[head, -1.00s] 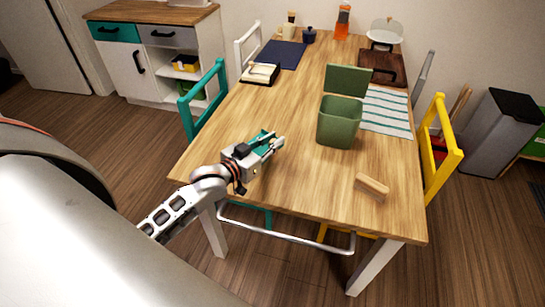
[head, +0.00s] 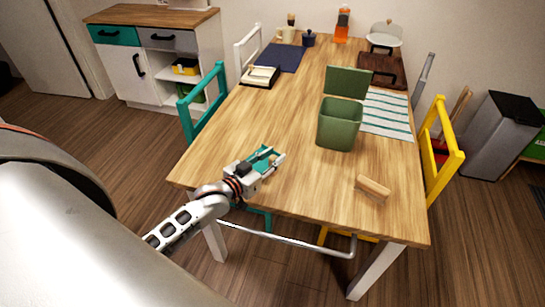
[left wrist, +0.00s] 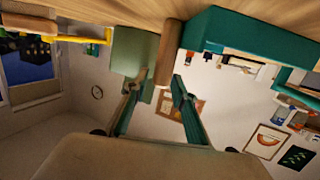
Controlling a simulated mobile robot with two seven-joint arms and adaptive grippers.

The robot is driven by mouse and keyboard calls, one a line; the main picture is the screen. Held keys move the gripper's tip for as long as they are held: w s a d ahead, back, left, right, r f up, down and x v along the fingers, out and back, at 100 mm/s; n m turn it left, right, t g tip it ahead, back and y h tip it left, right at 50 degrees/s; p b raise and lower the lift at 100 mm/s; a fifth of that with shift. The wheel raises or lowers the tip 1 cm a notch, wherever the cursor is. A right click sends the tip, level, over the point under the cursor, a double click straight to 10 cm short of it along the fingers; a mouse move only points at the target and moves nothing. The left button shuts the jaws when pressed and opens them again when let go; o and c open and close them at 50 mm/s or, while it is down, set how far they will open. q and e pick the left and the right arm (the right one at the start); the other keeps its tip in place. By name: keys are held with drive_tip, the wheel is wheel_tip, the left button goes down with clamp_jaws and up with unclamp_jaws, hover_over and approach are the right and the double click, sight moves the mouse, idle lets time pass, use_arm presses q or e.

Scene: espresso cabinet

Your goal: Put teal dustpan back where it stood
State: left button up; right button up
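The teal dustpan (head: 264,154) is at the tip of my left gripper (head: 272,164), over the near left part of the table. In the left wrist view its teal body (left wrist: 245,38) is large and close at the upper right. A brown handle-like part (left wrist: 169,48) beside it reaches down between the fingertips of my left gripper (left wrist: 158,88). The fingers appear closed around it, though the contact is partly hidden. I cannot tell whether the dustpan touches the table. A wooden brush (head: 373,187) lies to the right. My right gripper is not in view.
The wooden table (head: 300,185) has free room around the gripper. A green bin (head: 339,126) with a raised lid stands beyond it, beside a striped cloth (head: 388,113). A teal chair (head: 203,105) is at the left edge and a yellow chair (head: 440,155) at the right.

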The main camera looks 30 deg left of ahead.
use_arm(q)
drive_tip(key=shift+s+r, duration=0.1)
drive_tip(key=shift+r, duration=0.05)
drive_tip(key=v, duration=1.1)
drive_tip(key=shift+s, duration=0.4)
